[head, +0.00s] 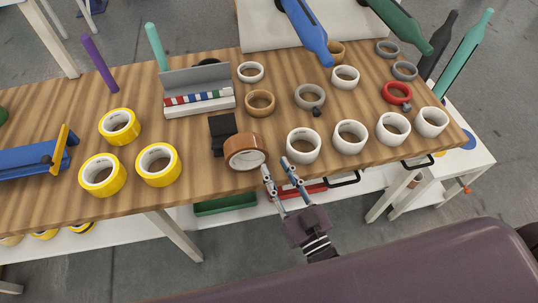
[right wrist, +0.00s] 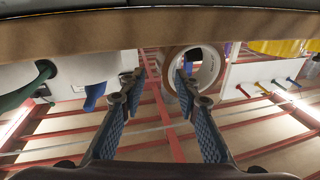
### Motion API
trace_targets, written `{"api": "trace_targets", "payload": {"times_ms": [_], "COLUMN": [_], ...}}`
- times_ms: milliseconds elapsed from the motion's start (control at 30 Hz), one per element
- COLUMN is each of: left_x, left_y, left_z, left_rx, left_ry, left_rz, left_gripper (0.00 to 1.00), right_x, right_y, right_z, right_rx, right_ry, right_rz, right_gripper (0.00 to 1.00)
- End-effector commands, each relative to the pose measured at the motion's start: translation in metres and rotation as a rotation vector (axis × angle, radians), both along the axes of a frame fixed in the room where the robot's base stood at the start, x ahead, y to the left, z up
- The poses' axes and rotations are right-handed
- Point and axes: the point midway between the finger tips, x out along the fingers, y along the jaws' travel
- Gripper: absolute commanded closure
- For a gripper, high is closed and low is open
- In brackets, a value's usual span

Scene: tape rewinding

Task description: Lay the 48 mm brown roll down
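The wide brown roll (head: 244,140) stands on its edge near the front edge of the wooden table (head: 215,188), its open hole facing the front. My right gripper (head: 279,170) is at the table's front edge, just right of and in front of the roll. Its two fingers are apart with nothing between them. In the right wrist view the roll's pale ring face (right wrist: 208,66) shows beyond the fingertips (right wrist: 156,87), partly hidden by one finger. My left gripper is not in view.
A black block (head: 222,132) stands close behind and left of the brown roll. A white roll (head: 303,146) is to the right, and yellow rolls (head: 158,165) lie to the left. A narrower brown roll (head: 260,102) lies farther back. Bare wood separates the brown and yellow rolls.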

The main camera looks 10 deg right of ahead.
Motion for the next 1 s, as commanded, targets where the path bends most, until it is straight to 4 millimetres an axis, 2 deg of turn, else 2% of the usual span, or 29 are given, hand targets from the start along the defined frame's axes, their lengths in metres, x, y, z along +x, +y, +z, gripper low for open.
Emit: {"api": "trace_targets", "payload": {"times_ms": [100, 300, 1000], "left_x": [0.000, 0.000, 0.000], "left_y": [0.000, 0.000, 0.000], "left_z": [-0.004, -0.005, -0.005], "left_rx": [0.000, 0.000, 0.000], "left_ry": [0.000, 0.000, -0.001], "left_rz": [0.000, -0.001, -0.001], "left_gripper": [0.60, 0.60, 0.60], "right_x": [-0.019, -0.034, -0.036], "right_y": [-0.004, -0.007, -0.008], "right_z": [-0.003, -0.004, -0.003], "right_rx": [0.000, 0.000, 0.000], "right_ry": [0.002, 0.001, -0.001], "right_rz": [0.000, 0.001, 0.000], "right_gripper": [0.70, 0.70, 0.70]}}
